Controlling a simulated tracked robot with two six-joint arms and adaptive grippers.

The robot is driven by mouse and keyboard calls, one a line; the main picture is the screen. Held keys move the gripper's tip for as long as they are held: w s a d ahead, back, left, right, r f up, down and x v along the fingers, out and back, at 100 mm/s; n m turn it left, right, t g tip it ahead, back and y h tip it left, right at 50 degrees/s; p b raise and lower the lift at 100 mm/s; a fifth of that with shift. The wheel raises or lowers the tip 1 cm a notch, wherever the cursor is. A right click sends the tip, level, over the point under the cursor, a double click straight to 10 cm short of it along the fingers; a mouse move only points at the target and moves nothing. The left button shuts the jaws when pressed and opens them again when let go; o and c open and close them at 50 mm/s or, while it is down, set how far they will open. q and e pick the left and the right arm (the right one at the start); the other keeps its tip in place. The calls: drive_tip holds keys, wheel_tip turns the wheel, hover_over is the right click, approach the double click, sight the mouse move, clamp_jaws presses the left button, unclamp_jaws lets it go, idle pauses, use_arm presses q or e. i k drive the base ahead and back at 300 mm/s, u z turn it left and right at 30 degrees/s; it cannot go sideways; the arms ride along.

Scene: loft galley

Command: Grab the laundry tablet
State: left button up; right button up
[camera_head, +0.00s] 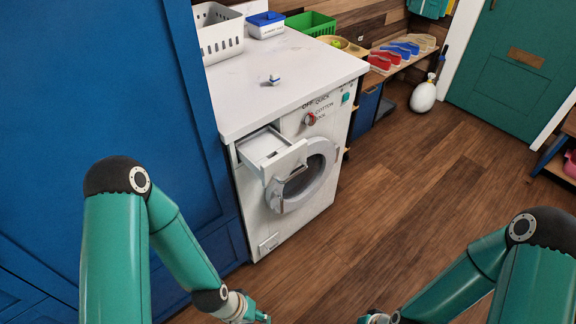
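The laundry tablet appears to be the small white and blue piece (272,79) on the white worktop above the washing machine. It is too small to make out in detail. My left gripper (258,316) is low at the bottom edge of the view, in front of the washing machine (318,205) and well below the worktop (290,92). My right gripper (372,318) is also at the bottom edge, further right. Both are far from the tablet and partly cut off by the frame, so I cannot tell how their fingers stand.
The detergent drawer (258,148) is pulled out; the round door (303,185) is below it. A white basket (219,36), a blue-and-white box (265,27) and a green crate (311,24) stand at the worktop's back. A tall blue cabinet (100,90) blocks the left.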

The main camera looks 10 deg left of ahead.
sight(275, 78)
drive_tip(key=z, duration=0.15)
drive_tip(key=k, duration=0.5)
drive_tip(key=z, duration=1.05)
drive_tip(key=i, duration=2.35)
drive_tip(key=u, duration=2.5)
